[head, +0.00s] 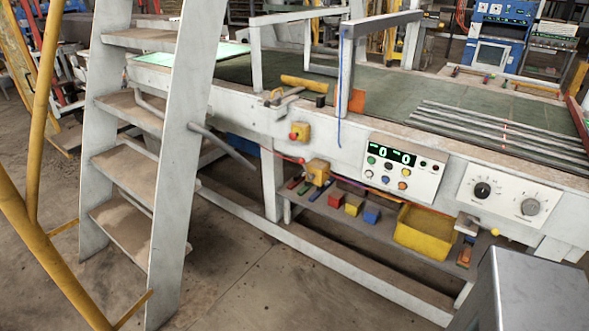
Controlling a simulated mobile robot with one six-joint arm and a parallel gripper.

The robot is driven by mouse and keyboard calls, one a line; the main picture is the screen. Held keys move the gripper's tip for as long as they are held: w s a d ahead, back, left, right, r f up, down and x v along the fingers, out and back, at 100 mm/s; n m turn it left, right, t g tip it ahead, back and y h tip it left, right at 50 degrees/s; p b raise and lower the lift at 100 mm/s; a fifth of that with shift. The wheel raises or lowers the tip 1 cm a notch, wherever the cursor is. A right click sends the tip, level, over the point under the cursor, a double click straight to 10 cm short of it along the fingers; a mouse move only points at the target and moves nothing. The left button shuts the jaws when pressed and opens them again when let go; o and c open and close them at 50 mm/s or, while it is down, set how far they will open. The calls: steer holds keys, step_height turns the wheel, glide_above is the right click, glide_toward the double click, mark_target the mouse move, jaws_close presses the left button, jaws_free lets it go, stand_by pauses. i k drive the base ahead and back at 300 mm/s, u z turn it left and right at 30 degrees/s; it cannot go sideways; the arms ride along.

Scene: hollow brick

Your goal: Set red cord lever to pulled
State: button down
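A red cord (289,158) runs low along the front of the long white machine frame. It meets a small yellow box (317,168) under the frame's edge, and a red line goes on to the right below the control panel. The yellow box looks like the cord's switch; its lever is too small for me to tell its position. Above and left of it, a second yellow box (300,132) carries a red button. My gripper is not in view.
A white ladder (170,130) with steps stands at left, beside yellow rails (45,250). A low shelf holds coloured blocks and a yellow bin (425,230). A control panel (403,172) and a knob panel (508,193) face forward. Open floor (270,280) lies in front.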

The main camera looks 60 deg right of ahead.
mark_target(310, 178)
steer(key=z, duration=0.45)
steer(key=i, duration=1.15)
